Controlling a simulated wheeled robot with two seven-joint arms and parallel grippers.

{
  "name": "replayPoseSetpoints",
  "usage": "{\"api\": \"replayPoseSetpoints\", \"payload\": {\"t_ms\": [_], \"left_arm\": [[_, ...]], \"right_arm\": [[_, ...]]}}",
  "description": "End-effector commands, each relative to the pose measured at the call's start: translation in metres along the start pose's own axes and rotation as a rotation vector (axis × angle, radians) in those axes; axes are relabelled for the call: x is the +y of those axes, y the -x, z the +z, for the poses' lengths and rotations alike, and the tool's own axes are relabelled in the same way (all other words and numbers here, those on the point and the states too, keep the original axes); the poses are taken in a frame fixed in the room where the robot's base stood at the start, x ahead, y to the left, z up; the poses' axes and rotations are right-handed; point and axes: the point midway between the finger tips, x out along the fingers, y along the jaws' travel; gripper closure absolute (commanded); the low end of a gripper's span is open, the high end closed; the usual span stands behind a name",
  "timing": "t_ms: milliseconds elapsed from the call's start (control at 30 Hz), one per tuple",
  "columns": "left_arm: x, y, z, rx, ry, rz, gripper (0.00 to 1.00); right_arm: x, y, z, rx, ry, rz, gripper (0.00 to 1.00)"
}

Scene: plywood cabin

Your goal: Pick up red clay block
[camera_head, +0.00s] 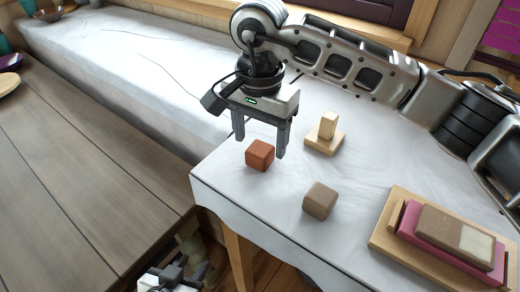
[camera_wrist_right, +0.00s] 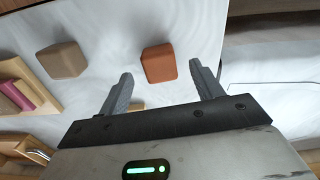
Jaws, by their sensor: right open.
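The red clay block (camera_head: 259,156) sits on the white cloth near the table's left corner in the head view. My right gripper (camera_head: 261,145) is open and points down just above and behind the block, with nothing between its fingers. In the right wrist view the red clay block (camera_wrist_right: 158,64) shows beyond the open fingertips, roughly between them and apart from both. My left gripper (camera_head: 178,278) shows only partly at the bottom edge of the head view, low beside the table. Its opening is unclear.
A brown-grey block (camera_head: 320,201) stands to the right of the red one. A wooden piece with an upright peg (camera_head: 326,133) stands behind. A wooden tray (camera_head: 386,244) with a pink layer and a two-tone block lies at right. Cloth between these is clear.

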Motion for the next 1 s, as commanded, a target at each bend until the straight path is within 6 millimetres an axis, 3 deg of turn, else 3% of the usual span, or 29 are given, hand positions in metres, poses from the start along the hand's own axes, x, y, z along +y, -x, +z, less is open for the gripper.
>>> {"api": "replayPoseSetpoints", "payload": {"t_ms": [133,400,567,600,1000], "left_arm": [[-0.001,0.001,-0.001,-0.003,-0.007,-0.001,0.64],[-0.001,-0.001,0.003,-0.01,-0.009,-0.002,0.64],[-0.001,-0.001,0.003,-0.01,-0.009,-0.002,0.64],[-0.001,-0.001,0.003,-0.009,-0.009,-0.002,0.64],[-0.001,-0.001,-0.001,0.0,-0.006,-0.002,0.64]], "right_arm": [[0.0,-0.015,0.0,0.0,0.0,0.0,0.35],[0.0,-0.018,-0.001,0.001,0.0,-0.001,0.37],[0.0,-0.018,-0.001,0.001,0.0,-0.001,0.82],[0.0,-0.017,-0.001,0.001,0.0,-0.001,0.86],[0.0,-0.011,-0.001,0.002,0.0,-0.003,0.86]]}}
